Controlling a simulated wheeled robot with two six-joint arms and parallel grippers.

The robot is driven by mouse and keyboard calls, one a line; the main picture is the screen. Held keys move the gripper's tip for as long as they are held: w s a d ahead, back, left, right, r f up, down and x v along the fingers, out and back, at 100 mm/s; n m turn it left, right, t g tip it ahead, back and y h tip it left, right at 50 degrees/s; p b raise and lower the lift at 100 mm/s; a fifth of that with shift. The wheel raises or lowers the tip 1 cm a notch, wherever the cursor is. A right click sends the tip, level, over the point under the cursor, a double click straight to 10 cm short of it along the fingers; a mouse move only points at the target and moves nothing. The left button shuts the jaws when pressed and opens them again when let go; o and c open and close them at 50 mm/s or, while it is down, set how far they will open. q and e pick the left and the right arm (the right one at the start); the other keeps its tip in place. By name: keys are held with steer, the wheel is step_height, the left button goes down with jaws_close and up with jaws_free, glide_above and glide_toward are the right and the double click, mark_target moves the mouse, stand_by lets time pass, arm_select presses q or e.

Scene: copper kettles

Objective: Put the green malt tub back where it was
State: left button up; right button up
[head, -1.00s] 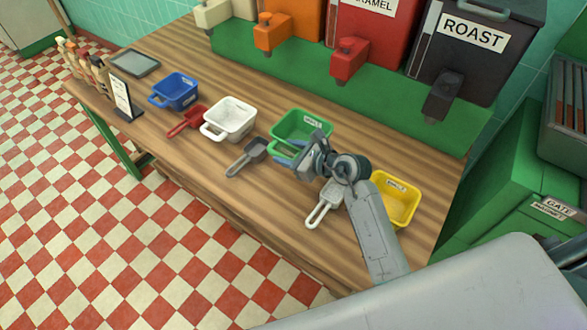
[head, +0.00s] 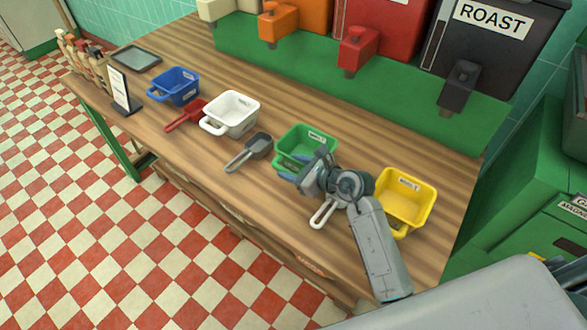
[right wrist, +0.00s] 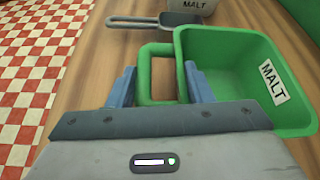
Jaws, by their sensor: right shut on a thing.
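The green malt tub (head: 318,140) is upright over the counter's right half, between the white and yellow tubs. In the right wrist view its MALT label (right wrist: 270,82) faces me and its handle (right wrist: 146,72) lies between my fingers. My right gripper (head: 306,183) is shut on that handle and covers the tub's near corner. I cannot tell whether the tub rests on the wood or hangs just above it. My left gripper is out of view.
A grey scoop (head: 258,147) and white tub (head: 235,108) lie left of the green tub. A yellow tub (head: 405,198) stands right. A white-handled scoop (head: 322,214) is partly hidden under my gripper. Red scoop (head: 190,113) and blue tub (head: 176,84) are farther left. Dispensers stand behind.

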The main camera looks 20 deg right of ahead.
steer(key=shift+f, duration=0.2)
steer(key=o, duration=1.3)
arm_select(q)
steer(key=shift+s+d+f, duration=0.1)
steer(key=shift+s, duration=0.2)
arm_select(e)
steer(key=shift+o, duration=0.6)
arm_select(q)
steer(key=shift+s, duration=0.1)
arm_select(e)
steer(key=shift+r, duration=0.15)
steer(key=shift+s+d+r, duration=0.1)
arm_select(q)
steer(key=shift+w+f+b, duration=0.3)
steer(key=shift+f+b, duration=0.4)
steer(key=shift+b, duration=0.2)
arm_select(e)
steer(key=shift+v, duration=5.85)
